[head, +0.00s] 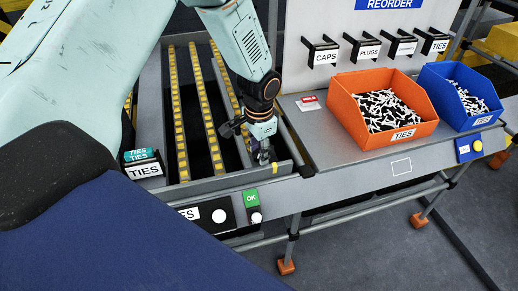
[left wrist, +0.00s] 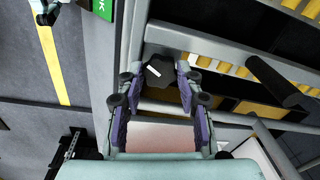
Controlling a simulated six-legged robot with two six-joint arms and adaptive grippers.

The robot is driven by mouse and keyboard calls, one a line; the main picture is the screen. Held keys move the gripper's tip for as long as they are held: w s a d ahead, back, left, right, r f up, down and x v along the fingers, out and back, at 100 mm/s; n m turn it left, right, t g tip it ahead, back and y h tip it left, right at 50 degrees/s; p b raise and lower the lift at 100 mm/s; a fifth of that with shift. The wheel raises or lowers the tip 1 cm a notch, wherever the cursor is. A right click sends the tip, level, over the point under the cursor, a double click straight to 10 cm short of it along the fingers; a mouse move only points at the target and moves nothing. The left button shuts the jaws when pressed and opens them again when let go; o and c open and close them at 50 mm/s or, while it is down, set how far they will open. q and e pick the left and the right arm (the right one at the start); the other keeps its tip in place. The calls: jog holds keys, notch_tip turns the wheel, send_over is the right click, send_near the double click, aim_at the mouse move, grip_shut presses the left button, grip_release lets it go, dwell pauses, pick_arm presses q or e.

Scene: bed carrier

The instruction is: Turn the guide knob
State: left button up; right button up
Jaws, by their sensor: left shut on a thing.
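The guide knob (left wrist: 160,66) is dark, with a lobed outline and a white mark that slants across its face in the left wrist view. It sits at the front right corner of the roller lane frame. My left gripper (head: 263,148) reaches down onto that corner in the head view. In the left wrist view, the left gripper's (left wrist: 158,80) two purple-padded fingers stand on either side of the knob and are shut on it. In the head view the fingers mostly hide the knob. My right gripper is not in view.
Roller lanes with yellow rollers (head: 177,110) lie left of my gripper. A black handle (left wrist: 278,82) stands close by. A green OK tag (head: 251,198) is on the front rail. An orange bin (head: 388,140) and a blue bin (head: 489,118) stand on the shelf to the right.

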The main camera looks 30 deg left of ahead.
pick_arm(q)
jog(key=shift+s+f, duration=0.1)
jog(key=shift+s, duration=0.05)
jog(key=o, duration=1.2)
jog(key=shift+c, duration=0.2)
notch_tip(320, 180, up, 12)
jog(key=shift+s+d, duration=0.25)
jog(key=shift+d, duration=0.05)
